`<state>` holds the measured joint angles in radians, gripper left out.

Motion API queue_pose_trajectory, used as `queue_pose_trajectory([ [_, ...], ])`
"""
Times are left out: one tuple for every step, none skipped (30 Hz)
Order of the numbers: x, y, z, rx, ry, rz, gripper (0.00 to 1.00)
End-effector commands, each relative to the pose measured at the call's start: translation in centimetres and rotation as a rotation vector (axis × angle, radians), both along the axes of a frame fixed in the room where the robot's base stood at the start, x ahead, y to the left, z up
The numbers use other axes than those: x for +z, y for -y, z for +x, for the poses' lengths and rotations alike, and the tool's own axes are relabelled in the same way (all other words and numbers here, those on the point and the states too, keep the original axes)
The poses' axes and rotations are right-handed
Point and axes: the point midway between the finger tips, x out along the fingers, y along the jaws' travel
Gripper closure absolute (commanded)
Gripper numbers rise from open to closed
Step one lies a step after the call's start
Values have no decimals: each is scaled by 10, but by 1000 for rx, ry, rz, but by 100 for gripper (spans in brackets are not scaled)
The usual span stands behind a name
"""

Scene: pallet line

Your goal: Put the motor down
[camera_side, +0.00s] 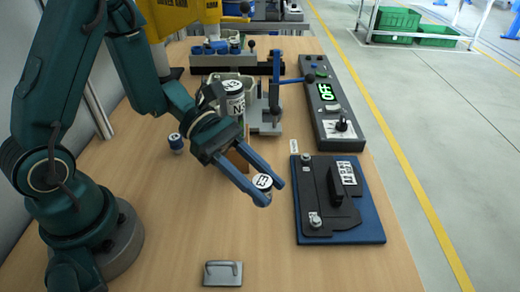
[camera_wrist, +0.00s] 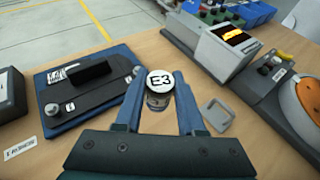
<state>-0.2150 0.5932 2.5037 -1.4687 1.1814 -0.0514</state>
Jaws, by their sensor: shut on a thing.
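The motor is a small metal cylinder with a white cap marked E3 in the wrist view (camera_wrist: 159,81); in the side view its white top (camera_side: 262,182) shows between my fingertips. My gripper (camera_side: 264,191) is shut on it, with one blue finger on each side; the fingers also show in the wrist view (camera_wrist: 160,105). The motor appears upright over the bare wood, left of the blue board. Its lower part is partly hidden by the fingers, and I cannot tell whether it touches the table.
A blue board (camera_side: 370,232) with a black fixture (camera_side: 322,185) lies right of my gripper. A metal handle (camera_side: 222,272) lies at the front. The front-left wood is clear.

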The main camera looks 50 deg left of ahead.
Motion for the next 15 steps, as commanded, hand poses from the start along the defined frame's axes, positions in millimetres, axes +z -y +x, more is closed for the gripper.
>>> queue_pose_trajectory([
  [-8,0,-1,0,-6,-2,100],
  [-11,0,-1,0,-7,-2,100],
  [-15,0,-1,-1,-3,-1,100],
  [-18,0,0,0,-3,-1,100],
  [-19,0,0,0,-2,-1,100],
  [-21,0,0,0,-1,-1,100],
  [-22,0,0,0,0,-1,100],
  [-23,0,0,0,0,-1,100],
  [-26,0,0,-1,0,-1,100],
  [-28,0,0,-1,-1,-1,100],
  [-31,0,0,-1,-2,-1,100],
  [-36,0,0,0,-4,-1,100],
  [-40,0,-1,0,-4,-1,100],
  [-43,0,0,-1,-6,-2,100],
  [-48,0,0,-1,-3,-1,100],
])
